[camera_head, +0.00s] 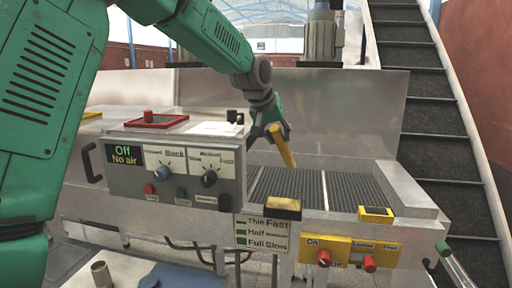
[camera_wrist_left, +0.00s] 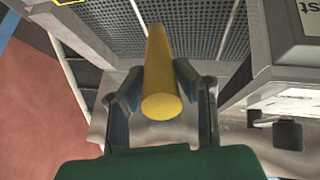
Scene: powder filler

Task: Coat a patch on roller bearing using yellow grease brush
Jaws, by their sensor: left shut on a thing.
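My left gripper (camera_head: 272,127) is shut on the yellow grease brush (camera_head: 282,147) and holds it tilted above the grey ribbed roller bed (camera_head: 290,186). In the left wrist view the yellow brush (camera_wrist_left: 161,75) sits between the two fingers of the left gripper (camera_wrist_left: 160,85), its round end facing the camera. The ribbed bed also shows behind it in the left wrist view (camera_wrist_left: 206,28). The brush's far end looks clear of the bed, but the exact gap cannot be told. I cannot pick out a separate roller bearing or a grease patch. My right gripper is not in view.
A control box (camera_head: 178,172) with knobs stands left of the bed. A yellow-topped block (camera_head: 283,208) and a yellow switch panel (camera_head: 350,252) are on the front edge. A dark inclined conveyor (camera_head: 430,120) rises at the right. A metal cup (camera_head: 101,273) stands at the lower left.

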